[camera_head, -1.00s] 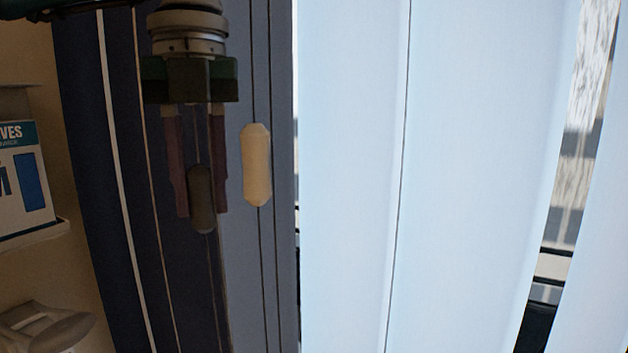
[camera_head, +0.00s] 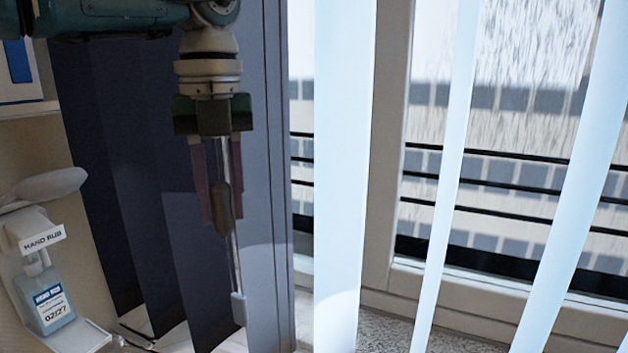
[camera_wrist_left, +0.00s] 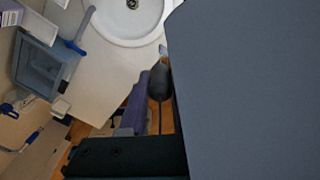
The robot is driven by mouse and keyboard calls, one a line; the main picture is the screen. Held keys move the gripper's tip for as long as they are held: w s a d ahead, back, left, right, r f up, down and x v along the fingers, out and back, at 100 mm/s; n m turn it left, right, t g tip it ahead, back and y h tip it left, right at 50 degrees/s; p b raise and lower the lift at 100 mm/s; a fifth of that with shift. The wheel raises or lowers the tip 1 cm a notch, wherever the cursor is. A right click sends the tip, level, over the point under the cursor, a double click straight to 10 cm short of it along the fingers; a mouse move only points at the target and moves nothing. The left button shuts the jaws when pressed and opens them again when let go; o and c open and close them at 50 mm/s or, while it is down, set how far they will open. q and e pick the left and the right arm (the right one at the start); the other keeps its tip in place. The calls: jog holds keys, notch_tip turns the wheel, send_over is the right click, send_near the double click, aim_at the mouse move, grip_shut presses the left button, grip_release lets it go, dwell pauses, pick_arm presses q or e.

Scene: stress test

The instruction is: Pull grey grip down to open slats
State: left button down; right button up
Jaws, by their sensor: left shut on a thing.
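My left gripper (camera_head: 218,200) hangs fingers-down in front of the dark slats at the left in the head view. It is shut on the dark grey grip (camera_head: 222,210), which shows between its fingertips. The grip also shows in the wrist view (camera_wrist_left: 159,80), with a thin cord running from it. The slats stand turned partly edge-on, with wide gaps between them; a pale slat (camera_head: 341,180) hangs right of the gripper. A clear rod with a pale end (camera_head: 238,308) hangs just behind and below the gripper. My right gripper is not in view.
The window (camera_head: 490,170) and its dark rails show between the slats. The wrist view shows a white basin (camera_wrist_left: 130,18).

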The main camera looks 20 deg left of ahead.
aim_at(219, 181)
pick_arm(q)
jog(key=shift+f, duration=0.8)
jog(key=c, duration=0.6)
grip_release()
jog(key=shift+r, duration=0.1)
notch_tip(219, 181, up, 10)
jog(key=p, duration=0.7)
